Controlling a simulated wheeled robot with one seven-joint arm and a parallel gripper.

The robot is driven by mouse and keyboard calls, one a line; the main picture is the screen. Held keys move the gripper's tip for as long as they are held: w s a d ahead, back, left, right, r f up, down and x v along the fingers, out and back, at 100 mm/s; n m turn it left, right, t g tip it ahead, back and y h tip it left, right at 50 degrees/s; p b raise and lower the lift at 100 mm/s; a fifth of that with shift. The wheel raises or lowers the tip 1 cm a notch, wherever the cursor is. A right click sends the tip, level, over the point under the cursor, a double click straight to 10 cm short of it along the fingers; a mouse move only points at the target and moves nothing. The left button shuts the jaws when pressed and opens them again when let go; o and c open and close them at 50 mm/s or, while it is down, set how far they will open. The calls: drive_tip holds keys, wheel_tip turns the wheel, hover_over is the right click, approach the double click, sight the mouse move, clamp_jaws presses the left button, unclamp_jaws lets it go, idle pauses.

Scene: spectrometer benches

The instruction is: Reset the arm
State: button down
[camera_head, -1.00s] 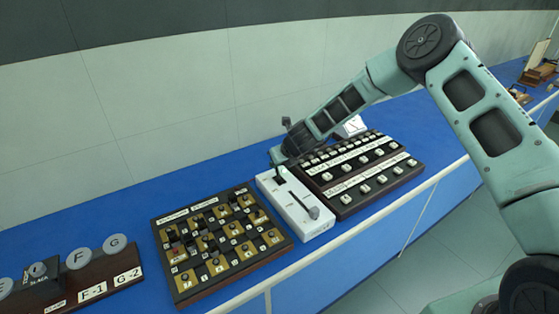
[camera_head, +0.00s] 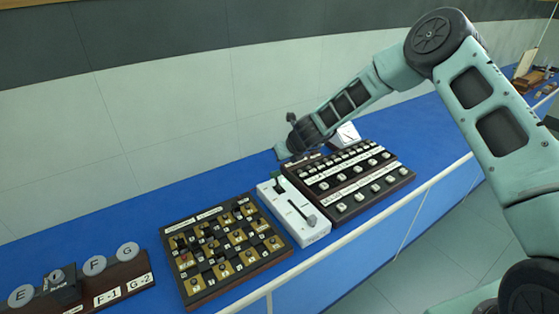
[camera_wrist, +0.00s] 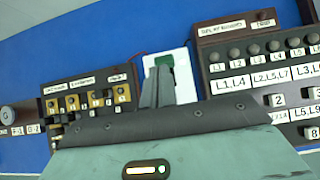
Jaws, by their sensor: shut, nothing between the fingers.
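My gripper (camera_wrist: 158,88) is shut and empty in the wrist view, its fingers pointing at the white lever box. In the head view my gripper (camera_head: 282,150) is raised above the back end of the white box (camera_head: 306,222), apart from it. The box carries a grey lever and a green part (camera_wrist: 165,61) near its far end. My arm reaches in from the right of the head view. The fingers hide part of the box in the wrist view.
A dark board with gold squares (camera_head: 203,285) lies left of the box. A dark panel with rows of knobs (camera_head: 339,208) stands right. A wooden stand with round E, F, G discs (camera_head: 127,250) is at far left. A white rail (camera_head: 345,228) runs along the blue bench's front.

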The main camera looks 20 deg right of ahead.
drive_tip(key=shift+s+d+r, duration=0.1)
drive_tip(key=shift+s+r, duration=0.15)
drive_tip(key=shift+r, duration=0.5)
drive_tip(key=s+a+r+n+g+y+b, duration=0.2)
drive_tip(key=s+a+r+n+b, duration=0.1)
drive_tip(key=s+a+n, duration=0.6)
drive_tip(key=s+a+r+n+g+y+b, duration=0.15)
drive_tip(key=s+a+r+n+b, duration=0.25)
drive_tip(key=s+a+n, duration=0.55)
drive_tip(key=s+d+n+g+h+b, duration=0.1)
drive_tip(key=s+d+n+b, duration=0.1)
drive_tip(key=s+d+n, duration=0.2)
drive_tip(key=s+d+f+n+g+h+b, duration=0.1)
drive_tip(key=s+d+n, duration=0.3)
drive_tip(key=s+n, duration=0.6)
drive_tip(key=s+d+f+n+g+h+b, duration=0.1)
drive_tip(key=s+n, duration=0.6)
drive_tip(key=s, duration=1)
drive_tip(key=d+g+h+b, duration=0.1)
drive_tip(key=d+h+b, duration=0.1)
drive_tip(key=shift+d+n, duration=0.35)
drive_tip(key=shift+d, duration=0.05)
